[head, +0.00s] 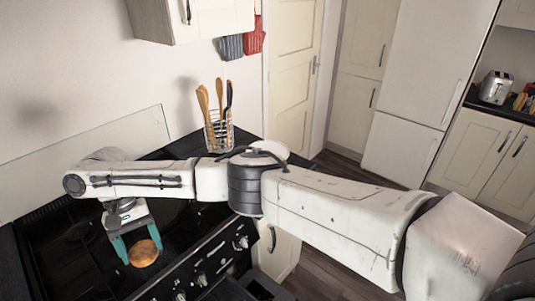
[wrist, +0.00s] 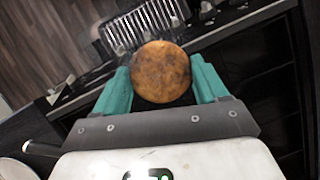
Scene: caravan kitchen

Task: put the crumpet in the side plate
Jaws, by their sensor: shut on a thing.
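The crumpet (head: 144,254) is a round, flat, golden-brown disc, seen in the head view at lower left above the black hob. My gripper (head: 141,252) points down there, with its teal fingers shut on opposite sides of the crumpet. In the wrist view the crumpet (wrist: 160,72) sits between the two fingertips of my gripper (wrist: 160,80), its browned face toward the camera. A white curved rim (wrist: 16,169) shows at the lower left corner of the wrist view; I cannot tell whether it is the side plate. No side plate is clear in the head view.
The black hob (head: 75,236) lies under my gripper, with silver knobs (head: 200,279) along its front. A wire holder (head: 218,132) with wooden utensils stands at the back corner. A slatted metal rack (wrist: 142,24) lies beyond the crumpet in the wrist view.

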